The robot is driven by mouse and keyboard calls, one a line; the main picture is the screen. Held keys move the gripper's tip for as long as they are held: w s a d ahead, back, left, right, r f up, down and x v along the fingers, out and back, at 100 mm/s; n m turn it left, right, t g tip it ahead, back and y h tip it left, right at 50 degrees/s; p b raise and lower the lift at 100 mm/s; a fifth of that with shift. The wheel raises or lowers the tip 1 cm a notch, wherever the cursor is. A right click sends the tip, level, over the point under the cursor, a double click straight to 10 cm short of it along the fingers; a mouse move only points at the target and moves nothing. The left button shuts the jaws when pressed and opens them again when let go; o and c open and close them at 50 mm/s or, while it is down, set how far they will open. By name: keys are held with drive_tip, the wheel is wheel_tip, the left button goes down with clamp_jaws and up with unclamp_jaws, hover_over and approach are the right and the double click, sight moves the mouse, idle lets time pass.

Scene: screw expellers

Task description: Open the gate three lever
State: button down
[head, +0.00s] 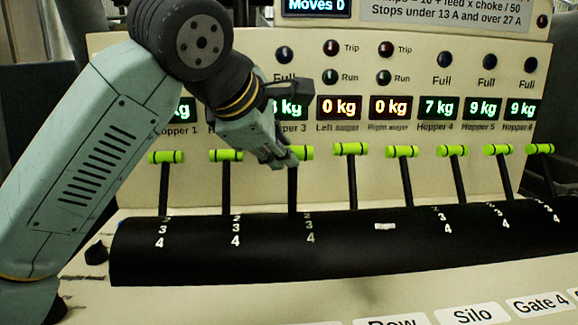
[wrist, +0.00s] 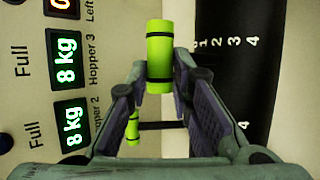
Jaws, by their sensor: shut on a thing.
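The gate three lever (head: 292,190) is the third from the left on the console, a black stem with a bright green crossbar handle. It stands nearly upright below the Hopper 3 display. My gripper (head: 287,158) reaches it from the upper left and is shut on the green handle, hiding part of it. In the wrist view the handle (wrist: 160,42) sits between the fingertips of my gripper (wrist: 159,78). The numbers 3 and 4 show on the black curved cover in front of this lever.
The lever to the left (head: 226,155) and the left auger lever (head: 350,149) stand close on either side. More green-handled levers continue right. The black curved cover (head: 365,260) runs along the front. The Hopper 3 display (wrist: 66,63) reads 8 kg.

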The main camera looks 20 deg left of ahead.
drive_tip(key=s+d+f+m+t+b, duration=0.1)
drive_tip(key=s+d+f+t+b, duration=0.1)
drive_tip(key=s+b, duration=0.3)
drive_tip(key=s+d+f+m+t+y+b, duration=0.1)
drive_tip(key=s+d+f+t+b, duration=0.1)
drive_tip(key=s+b, duration=0.4)
drive_tip(key=shift+d+f+t+b, duration=0.3)
drive_tip(key=shift+f+t+b, duration=0.25)
drive_tip(key=shift+t+b, duration=1.25)
drive_tip(key=shift+g+b, duration=0.35)
drive_tip(key=shift+g, duration=0.05)
drive_tip(key=c, duration=1.4)
unclamp_jaws()
drive_tip(key=shift+s, duration=0.1)
drive_tip(key=shift+c, duration=0.2)
drive_tip(key=shift+r, duration=0.1)
wheel_tip(320, 180, up, 10)
